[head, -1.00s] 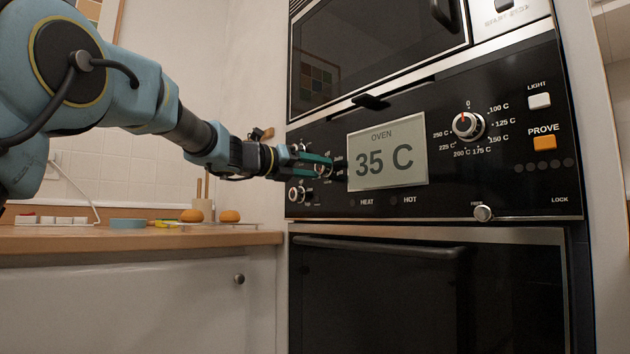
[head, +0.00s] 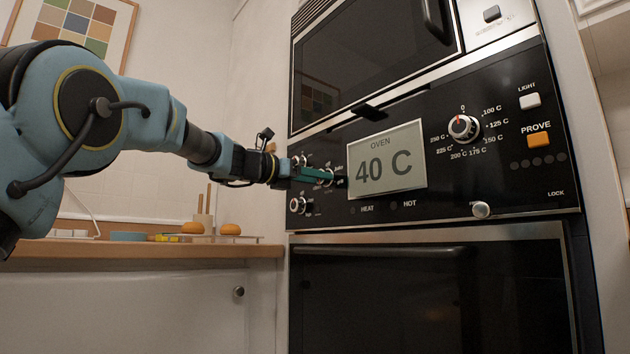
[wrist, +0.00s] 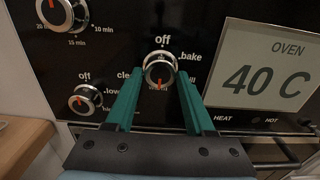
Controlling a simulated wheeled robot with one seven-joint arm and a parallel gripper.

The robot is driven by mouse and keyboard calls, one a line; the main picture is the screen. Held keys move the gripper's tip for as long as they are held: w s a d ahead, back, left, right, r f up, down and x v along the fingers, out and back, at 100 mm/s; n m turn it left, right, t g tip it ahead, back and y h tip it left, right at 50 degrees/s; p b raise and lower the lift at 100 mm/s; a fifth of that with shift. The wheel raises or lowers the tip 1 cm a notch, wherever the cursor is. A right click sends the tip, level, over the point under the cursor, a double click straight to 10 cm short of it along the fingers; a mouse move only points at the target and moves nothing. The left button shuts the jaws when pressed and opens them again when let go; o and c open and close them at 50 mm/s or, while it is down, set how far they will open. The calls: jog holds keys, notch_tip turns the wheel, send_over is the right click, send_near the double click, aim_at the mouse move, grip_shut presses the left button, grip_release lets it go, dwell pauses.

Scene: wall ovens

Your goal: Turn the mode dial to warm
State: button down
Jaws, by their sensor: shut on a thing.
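The mode dial (wrist: 160,68) is a round silver knob on the black oven panel, with "off" above it and "bake" to its upper right in the wrist view. Its red mark shows at the lower side, pointing down. A word on the left starts with "cle" and one on the right ends in "ill"; my fingers cover the rest. In the head view my gripper (head: 330,177) reaches the panel left of the display and largely hides the dial.
The oven display (head: 387,160) reads 40 C. A smaller dial (wrist: 85,100) sits lower left and a timer dial (wrist: 62,12) upper left. The temperature dial (head: 462,128) is at right, near the orange prove button (head: 538,140). A wooden counter (head: 150,249) lies left.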

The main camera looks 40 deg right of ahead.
jog(key=shift+c, duration=1.4)
grip_release()
jog(key=a, duration=1)
jog(key=shift+w+a, duration=0.3)
jog(key=shift+a, duration=0.1)
